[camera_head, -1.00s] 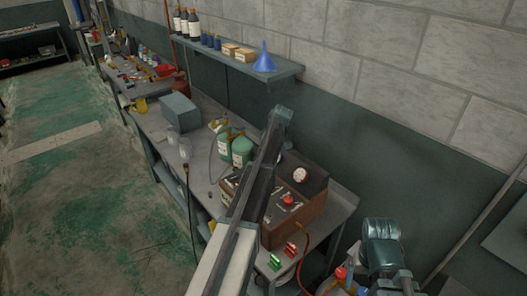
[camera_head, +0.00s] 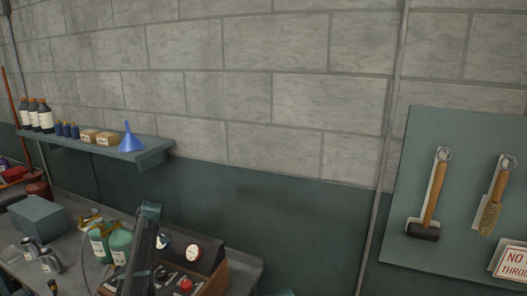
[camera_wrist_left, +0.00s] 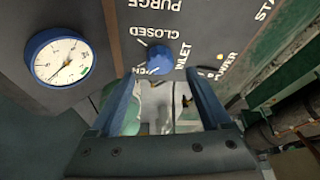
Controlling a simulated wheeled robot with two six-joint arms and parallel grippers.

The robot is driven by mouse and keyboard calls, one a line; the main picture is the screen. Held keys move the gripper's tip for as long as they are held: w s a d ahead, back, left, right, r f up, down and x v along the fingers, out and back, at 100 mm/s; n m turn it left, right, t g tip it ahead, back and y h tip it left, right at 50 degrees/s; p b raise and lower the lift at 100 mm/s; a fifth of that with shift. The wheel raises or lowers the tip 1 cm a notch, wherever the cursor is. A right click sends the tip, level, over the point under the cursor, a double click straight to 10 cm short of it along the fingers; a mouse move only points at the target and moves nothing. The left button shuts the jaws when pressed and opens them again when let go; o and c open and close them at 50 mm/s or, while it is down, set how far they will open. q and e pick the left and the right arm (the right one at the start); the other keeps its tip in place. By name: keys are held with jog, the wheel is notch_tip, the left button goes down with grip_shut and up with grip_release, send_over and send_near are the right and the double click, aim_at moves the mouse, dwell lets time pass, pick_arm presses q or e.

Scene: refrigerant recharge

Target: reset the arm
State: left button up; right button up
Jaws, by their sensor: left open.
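My left gripper (camera_wrist_left: 162,76) shows in the left wrist view with its two blue fingers apart. A round blue knob (camera_wrist_left: 160,60) on a dark panel (camera_wrist_left: 215,22) appears between the fingertips; I cannot tell whether they touch it. The panel reads PURGE, CLOSED and INLET. A blue-rimmed gauge (camera_wrist_left: 60,58) is to the left. In the head view my arm (camera_head: 146,240) rises in front of a brown gauge box (camera_head: 217,281); its gripper is hidden. My right gripper is in neither view.
The bench (camera_head: 75,268) carries a grey box (camera_head: 38,216) and green jugs (camera_head: 121,243). A wall shelf (camera_head: 150,156) holds bottles (camera_head: 45,117) and a blue funnel (camera_head: 130,138). A tool board (camera_head: 455,150) with a hammer (camera_head: 432,197) hangs at right.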

pick_arm(q)
jog(key=b+x, duration=0.3)
jog(key=x, duration=0.1)
jog(key=shift+a+f, duration=0.1)
jog(key=shift+f, duration=0.25)
jog(key=shift+r, duration=0.1)
